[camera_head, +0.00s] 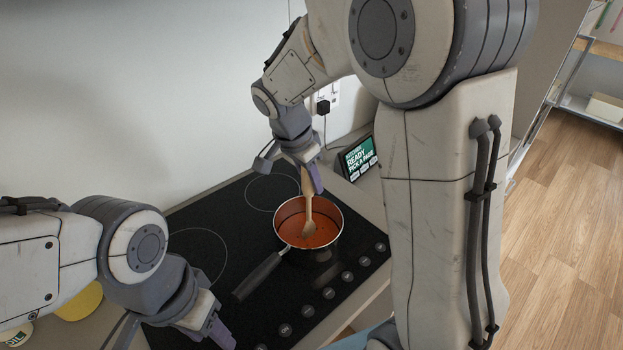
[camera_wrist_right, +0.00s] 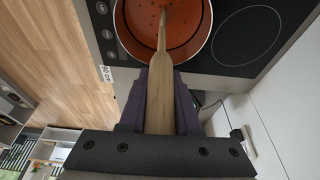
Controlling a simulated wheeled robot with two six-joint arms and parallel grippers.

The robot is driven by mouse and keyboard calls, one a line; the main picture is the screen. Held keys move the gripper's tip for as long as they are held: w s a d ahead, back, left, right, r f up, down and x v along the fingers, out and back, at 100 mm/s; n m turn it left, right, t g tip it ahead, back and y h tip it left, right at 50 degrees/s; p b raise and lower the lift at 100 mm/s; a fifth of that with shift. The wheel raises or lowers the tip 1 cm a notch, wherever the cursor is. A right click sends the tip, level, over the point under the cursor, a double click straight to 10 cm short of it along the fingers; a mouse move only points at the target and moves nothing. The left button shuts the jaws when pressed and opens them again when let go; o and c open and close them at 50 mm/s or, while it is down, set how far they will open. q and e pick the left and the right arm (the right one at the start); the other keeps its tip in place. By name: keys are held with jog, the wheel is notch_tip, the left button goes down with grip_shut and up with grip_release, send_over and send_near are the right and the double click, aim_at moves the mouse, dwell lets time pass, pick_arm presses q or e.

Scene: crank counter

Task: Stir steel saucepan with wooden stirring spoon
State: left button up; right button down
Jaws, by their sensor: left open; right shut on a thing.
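The steel saucepan (camera_head: 280,216) stands on the black cooktop with its dark handle (camera_head: 258,278) pointing to the lower left. It holds orange-red sauce (camera_head: 318,236). The wooden stirring spoon (camera_head: 307,207) stands steeply in the pan, its head in the sauce. My right gripper (camera_head: 311,180) is shut on the spoon's upper part, above the pan. In the right wrist view the spoon (camera_wrist_right: 160,80) runs from between the fingers into the saucepan (camera_wrist_right: 208,45). My left gripper (camera_head: 215,333) is open and empty at the bottom, near the cooktop's front left, apart from the pan.
A small display (camera_head: 359,158) stands behind the pan to the right. A yellow item (camera_head: 80,303) lies at lower left.

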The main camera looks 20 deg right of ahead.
jog(key=shift+r+p, duration=3.25)
jog(key=shift+r, duration=1.4)
